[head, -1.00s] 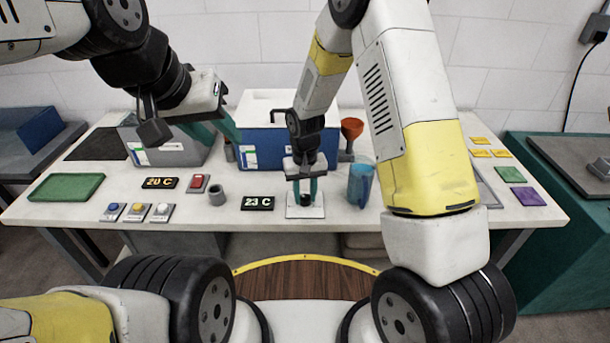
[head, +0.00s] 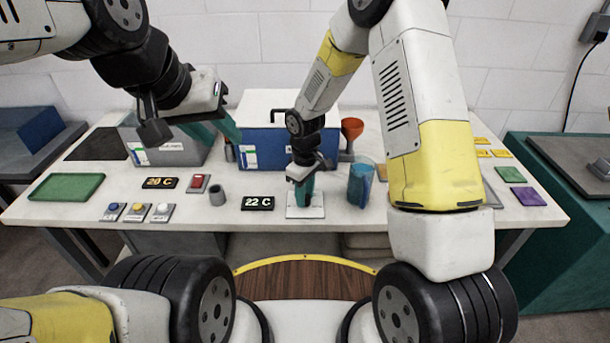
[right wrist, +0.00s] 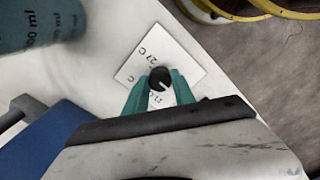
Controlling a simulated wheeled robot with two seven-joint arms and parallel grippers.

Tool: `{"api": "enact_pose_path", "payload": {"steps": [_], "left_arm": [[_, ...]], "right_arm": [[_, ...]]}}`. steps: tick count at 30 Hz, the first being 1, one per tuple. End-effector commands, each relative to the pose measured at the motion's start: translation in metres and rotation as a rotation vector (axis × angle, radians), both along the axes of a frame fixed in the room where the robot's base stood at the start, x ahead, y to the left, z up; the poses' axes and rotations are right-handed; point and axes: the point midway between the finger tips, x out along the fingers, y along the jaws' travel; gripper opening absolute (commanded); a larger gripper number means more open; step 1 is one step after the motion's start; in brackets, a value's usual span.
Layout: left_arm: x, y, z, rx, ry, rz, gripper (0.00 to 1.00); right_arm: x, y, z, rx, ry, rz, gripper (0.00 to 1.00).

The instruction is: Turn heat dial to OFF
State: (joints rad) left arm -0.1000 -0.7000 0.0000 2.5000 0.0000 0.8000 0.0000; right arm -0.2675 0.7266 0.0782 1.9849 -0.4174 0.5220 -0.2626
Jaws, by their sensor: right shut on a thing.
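The heat dial is a black knob (right wrist: 160,78) on a white plate (head: 318,211) on the table. My right gripper (head: 304,200) points down over the plate, and in the right wrist view its teal fingers (right wrist: 160,92) are shut on the knob from both sides. The plate (right wrist: 188,55) carries printed marks, among them "27 C" and "21 C"; other marks are hidden by the fingers. A display (head: 257,203) left of the dial reads 22 C. My left gripper (head: 222,130) hangs above the grey box with its teal fingers apart and empty.
A blue beaker (head: 360,185) stands close right of the dial. A blue box with a white lid (head: 262,145) is behind it. A second display (head: 160,183) reads 20 C.

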Motion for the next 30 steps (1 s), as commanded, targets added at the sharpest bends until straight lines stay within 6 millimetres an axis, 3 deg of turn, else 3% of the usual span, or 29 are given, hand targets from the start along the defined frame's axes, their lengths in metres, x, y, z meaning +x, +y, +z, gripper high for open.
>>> {"api": "enact_pose_path", "payload": {"steps": [17, 18, 21, 30], "left_arm": [[0.0, 0.0, 0.0, 0.0, 0.0, 0.0, 0.36], [0.0, 0.0, 0.0, 0.0, 0.0, 0.0, 0.36], [0.0, 0.0, 0.0, 0.0, 0.0, 0.0, 0.36], [0.0, 0.0, 0.0, 0.0, 0.0, 0.0, 0.36]], "right_arm": [[0.0015, 0.0006, 0.001, 0.002, -0.004, 0.036, 0.0], [0.0016, 0.0005, 0.001, 0.002, -0.004, 0.036, 0.33], [0.0013, 0.0004, 0.0008, 0.001, -0.003, 0.036, 0.52], [0.0005, 0.0002, 0.001, 0.0, -0.001, 0.035, 0.52]]}}
